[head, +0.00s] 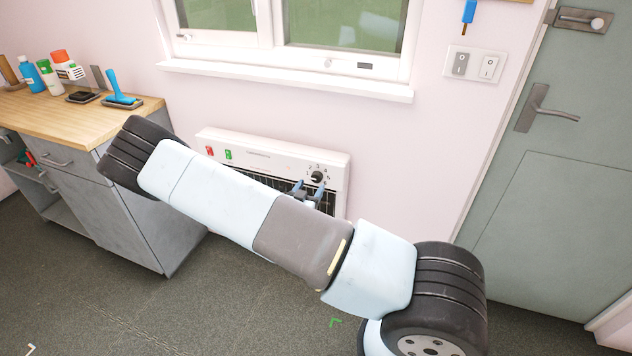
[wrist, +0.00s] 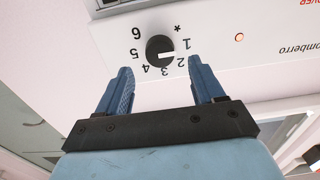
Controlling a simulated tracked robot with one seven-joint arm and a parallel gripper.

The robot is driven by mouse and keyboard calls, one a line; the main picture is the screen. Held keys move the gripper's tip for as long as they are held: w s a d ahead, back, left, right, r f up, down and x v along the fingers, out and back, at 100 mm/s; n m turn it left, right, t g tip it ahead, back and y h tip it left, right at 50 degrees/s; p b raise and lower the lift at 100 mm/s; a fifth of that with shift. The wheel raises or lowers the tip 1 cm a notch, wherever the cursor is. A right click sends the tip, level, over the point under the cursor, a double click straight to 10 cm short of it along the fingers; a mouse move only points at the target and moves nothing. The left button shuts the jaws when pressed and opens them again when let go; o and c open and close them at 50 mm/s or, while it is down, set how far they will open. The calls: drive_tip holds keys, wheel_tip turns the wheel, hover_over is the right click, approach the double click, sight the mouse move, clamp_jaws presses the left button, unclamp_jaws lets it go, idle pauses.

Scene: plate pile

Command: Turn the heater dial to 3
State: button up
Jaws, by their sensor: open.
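The heater (head: 262,154) is a white panel on the wall below the window. Its black dial (head: 317,176) sits at the panel's upper right. In the wrist view the dial (wrist: 160,50) appears turned around, ringed by a star and numbers 1 to 6. Its white pointer mark lies between 1 and 2. My gripper (head: 307,190) has blue fingers and is just in front of and below the dial in the head view. In the wrist view my gripper (wrist: 160,68) is open and empty, its fingertips spread either side of the dial, seemingly apart from it.
A red switch (head: 210,151) and a green switch (head: 228,154) are on the heater's left. A workbench (head: 60,110) with bottles and brushes stands at left. A grey door (head: 560,160) is at right. My arm hides part of the heater. The floor in front looks clear.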

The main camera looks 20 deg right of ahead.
sight(316, 179)
drive_tip(key=shift+x, duration=2.2)
drive_tip(key=shift+c, duration=0.4)
drive_tip(key=c, duration=0.9)
drive_tip(key=shift+d, duration=0.35)
drive_tip(key=shift+c, duration=0.4)
drive_tip(key=shift+a, duration=0.2)
